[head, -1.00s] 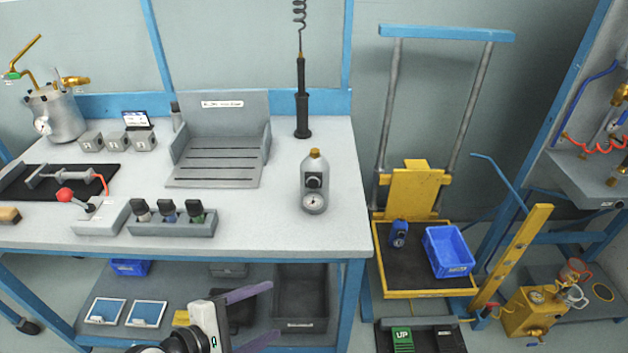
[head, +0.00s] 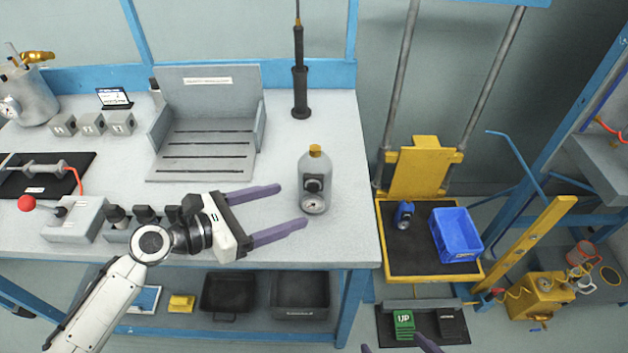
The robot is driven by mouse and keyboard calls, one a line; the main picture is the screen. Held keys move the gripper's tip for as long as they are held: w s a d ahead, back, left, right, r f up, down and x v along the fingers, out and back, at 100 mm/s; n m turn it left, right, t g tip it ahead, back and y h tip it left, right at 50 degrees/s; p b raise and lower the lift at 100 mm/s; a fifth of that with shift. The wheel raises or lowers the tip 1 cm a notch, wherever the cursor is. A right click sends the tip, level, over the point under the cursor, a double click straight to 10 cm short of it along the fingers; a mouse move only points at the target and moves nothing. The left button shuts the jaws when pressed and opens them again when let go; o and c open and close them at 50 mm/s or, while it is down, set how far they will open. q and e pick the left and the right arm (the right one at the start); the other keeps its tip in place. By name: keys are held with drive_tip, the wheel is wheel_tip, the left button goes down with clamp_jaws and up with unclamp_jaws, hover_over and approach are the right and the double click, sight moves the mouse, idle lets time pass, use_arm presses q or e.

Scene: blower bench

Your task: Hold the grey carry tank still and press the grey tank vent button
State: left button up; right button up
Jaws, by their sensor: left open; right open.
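The grey carry tank (head: 315,175) stands upright on the bench top near its right end. It has a yellow-brown cap, a dark round knob or button on its front and a small dial below. I cannot tell which part is the vent button. My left gripper (head: 292,206) is open, its purple fingers pointing right toward the tank, their tips a little left of it and apart from it. My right gripper (head: 402,348) shows only as two purple fingertips at the bottom edge, open and empty, below and right of the tank.
A grey slotted fixture (head: 205,125) and a black upright tool (head: 300,90) stand behind. A control box with a red knob (head: 75,219) sits at the left front. A yellow lift cart (head: 430,285) with a blue bin (head: 455,235) stands right of the bench.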

sight(310, 198)
use_arm(q)
drive_tip(key=b+x, duration=0.1)
drive_tip(key=x, duration=0.3)
drive_tip(key=shift+w+f+b, duration=0.1)
drive_tip(key=shift+f+b, duration=0.05)
drive_tip(key=shift+b, duration=0.2)
drive_tip(key=shift+p+x, duration=0.4)
drive_tip(key=shift+x, duration=1.4)
use_arm(e)
drive_tip(key=shift+w+f, duration=0.15)
drive_tip(key=shift+f, duration=0.5)
use_arm(q)
drive_tip(key=c, duration=0.5)
drive_tip(key=shift+o, duration=0.2)
use_arm(e)
drive_tip(key=c, duration=2.1)
clamp_jaws()
